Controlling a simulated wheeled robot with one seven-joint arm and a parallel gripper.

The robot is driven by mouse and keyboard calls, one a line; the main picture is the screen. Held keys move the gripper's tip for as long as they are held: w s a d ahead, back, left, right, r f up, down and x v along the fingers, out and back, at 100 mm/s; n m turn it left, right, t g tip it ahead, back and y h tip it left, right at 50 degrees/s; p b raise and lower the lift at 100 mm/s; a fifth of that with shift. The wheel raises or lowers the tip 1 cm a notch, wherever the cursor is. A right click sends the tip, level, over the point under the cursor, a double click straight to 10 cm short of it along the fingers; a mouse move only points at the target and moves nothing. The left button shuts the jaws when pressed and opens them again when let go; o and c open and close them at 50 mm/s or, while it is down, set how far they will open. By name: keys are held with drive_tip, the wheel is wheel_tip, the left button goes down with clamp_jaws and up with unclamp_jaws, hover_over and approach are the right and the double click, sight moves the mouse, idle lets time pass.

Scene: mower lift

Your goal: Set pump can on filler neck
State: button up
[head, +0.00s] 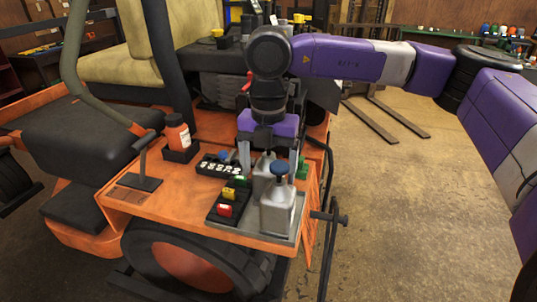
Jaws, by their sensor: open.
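Two grey metal cans stand on a grey tray (291,238) at the right front corner of the mower's orange deck. I cannot tell which is the pump can. My gripper (268,170) points down with its fingers apart, one on each side of the rear can's upper part. I cannot tell whether the fingers touch it. I cannot make out a filler neck for certain.
Beside the cans, a black holder (213,217) carries red, yellow and green pieces. A black block with several pale round tops (220,165) lies behind. An orange bottle (178,133) stands in a black holder to the left, near a black lever stand (138,181).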

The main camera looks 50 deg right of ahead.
drive_tip(key=shift+f, duration=0.15)
clamp_jaws()
idle(0.4)
drive_tip(key=shift+r, duration=0.3)
drive_tip(key=shift+r, duration=1.3)
drive_tip(key=shift+r+p, duration=2.9)
drive_tip(key=shift+r, duration=3.85)
